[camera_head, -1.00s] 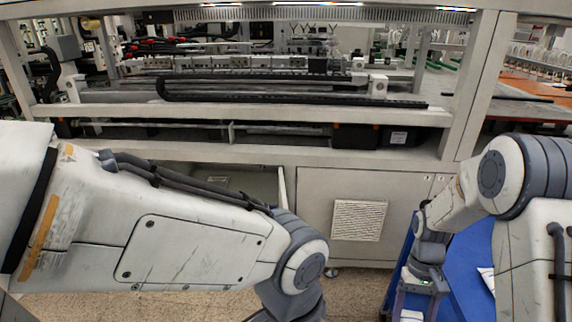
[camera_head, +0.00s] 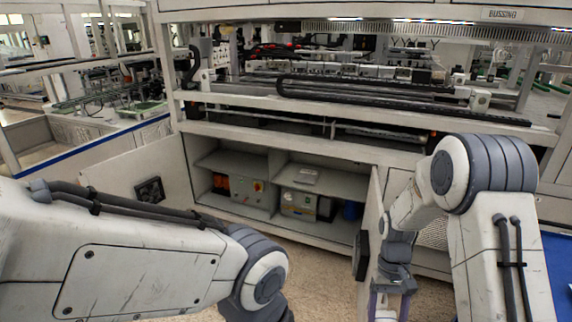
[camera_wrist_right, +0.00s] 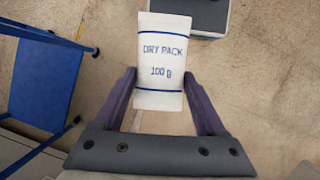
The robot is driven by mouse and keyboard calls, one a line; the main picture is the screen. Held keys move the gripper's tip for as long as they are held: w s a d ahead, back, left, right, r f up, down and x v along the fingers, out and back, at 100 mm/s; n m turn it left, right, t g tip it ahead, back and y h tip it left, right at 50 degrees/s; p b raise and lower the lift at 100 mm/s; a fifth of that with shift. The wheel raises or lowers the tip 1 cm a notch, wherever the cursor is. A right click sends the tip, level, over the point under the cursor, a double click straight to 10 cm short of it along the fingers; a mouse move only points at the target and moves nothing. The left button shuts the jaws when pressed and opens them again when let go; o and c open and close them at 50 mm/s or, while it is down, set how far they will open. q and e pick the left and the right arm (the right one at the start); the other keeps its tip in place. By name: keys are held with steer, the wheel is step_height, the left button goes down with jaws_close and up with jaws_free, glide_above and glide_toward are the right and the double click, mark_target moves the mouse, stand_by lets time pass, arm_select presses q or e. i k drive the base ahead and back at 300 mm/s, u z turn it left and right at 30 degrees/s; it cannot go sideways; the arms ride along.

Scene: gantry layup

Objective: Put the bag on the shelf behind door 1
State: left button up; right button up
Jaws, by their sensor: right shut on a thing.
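The bag (camera_wrist_right: 161,55) is a white packet lettered "DRY PACK 100 g", held between the two purple fingers of my right gripper (camera_wrist_right: 160,78) in the right wrist view. In the head view my right gripper (camera_head: 388,303) hangs low at the bottom edge, in front of the cabinet's right side; the bag cannot be made out there. The cabinet is open, with an upper shelf (camera_head: 232,160) across two compartments. Its left door (camera_head: 115,178) and right door (camera_head: 372,215) both stand open. No door number is legible. My left gripper is out of view.
My left forearm crosses the lower left. A blue cart (camera_wrist_right: 45,80) shows in the wrist view.

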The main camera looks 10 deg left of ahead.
mark_target(245, 169)
steer(key=u, duration=0.85)
steer(key=i, duration=1.05)
steer(key=u, duration=1.05)
steer(key=i, duration=1.65)
steer(key=z, duration=0.3)
steer(key=i, duration=1.1)
steer(key=z, duration=1.45)
steer(key=i, duration=0.75)
steer(key=z, duration=0.7)
